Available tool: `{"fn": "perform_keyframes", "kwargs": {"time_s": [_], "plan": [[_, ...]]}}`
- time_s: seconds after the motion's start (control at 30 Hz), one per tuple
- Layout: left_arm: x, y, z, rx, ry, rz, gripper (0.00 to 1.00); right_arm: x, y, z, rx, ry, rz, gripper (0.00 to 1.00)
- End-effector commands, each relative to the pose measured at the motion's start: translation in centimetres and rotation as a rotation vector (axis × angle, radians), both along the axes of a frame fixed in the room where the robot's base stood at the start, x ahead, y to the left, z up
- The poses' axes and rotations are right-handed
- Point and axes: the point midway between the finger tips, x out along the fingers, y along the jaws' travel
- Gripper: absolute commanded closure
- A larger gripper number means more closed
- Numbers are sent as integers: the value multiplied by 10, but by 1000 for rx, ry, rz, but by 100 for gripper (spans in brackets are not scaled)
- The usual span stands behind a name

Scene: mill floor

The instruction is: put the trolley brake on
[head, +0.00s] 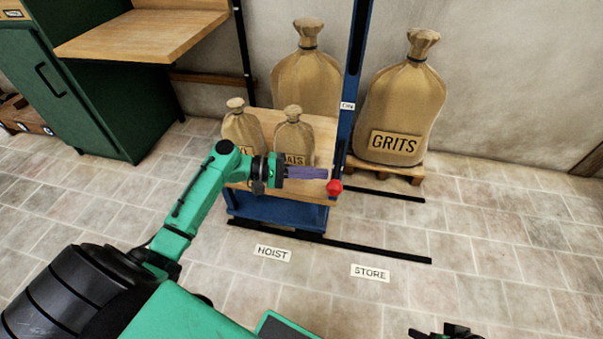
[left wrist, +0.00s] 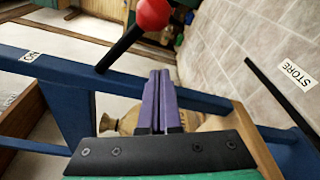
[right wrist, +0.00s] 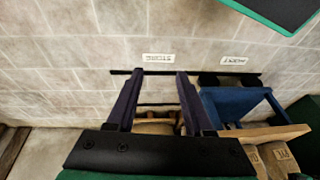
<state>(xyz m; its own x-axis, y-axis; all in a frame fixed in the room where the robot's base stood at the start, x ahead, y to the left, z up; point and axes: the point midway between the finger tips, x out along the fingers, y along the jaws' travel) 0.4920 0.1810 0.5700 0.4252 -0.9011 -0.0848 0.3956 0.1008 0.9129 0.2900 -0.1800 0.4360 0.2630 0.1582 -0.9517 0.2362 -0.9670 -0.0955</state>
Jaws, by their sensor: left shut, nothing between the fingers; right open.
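The trolley (head: 250,207) has a blue frame and a wooden top carrying two small sacks, and stands by the HOIST floor label. The brake lever's red knob (head: 334,187) is beside a tall blue post (head: 357,60) bearing an ON label (head: 348,105). In the left wrist view the red knob (left wrist: 153,14) tops a black stem slanting out from the blue bar, away from the ON label. My left gripper (head: 325,173) is shut and empty, its tips close to the knob; contact is unclear. My right gripper (right wrist: 158,80) is open and empty over the floor.
Large sacks, one marked GRITS (head: 395,142), stand on a pallet against the wall. Black floor rails (head: 375,250) run by the STORE label (head: 370,272). A green cabinet (head: 90,90) with a wooden shelf is at the left. Floor at the right is clear.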

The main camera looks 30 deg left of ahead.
Motion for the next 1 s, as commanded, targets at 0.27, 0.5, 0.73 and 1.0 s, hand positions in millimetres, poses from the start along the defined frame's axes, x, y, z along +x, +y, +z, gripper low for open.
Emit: {"fn": "perform_keyframes", "kwargs": {"time_s": [0.27,0.5,0.73,1.0], "plan": [[-6,-34,7,1,2,-1,100,2,2,0,7,-13,2,48],[-22,-36,13,0,0,0,100,-3,-4,4,-11,19,-5,48],[-22,-36,13,0,0,0,100,-3,-4,4,-11,19,-5,48],[-23,-36,16,-4,14,0,100,-10,-13,15,-36,65,-16,48]]}}
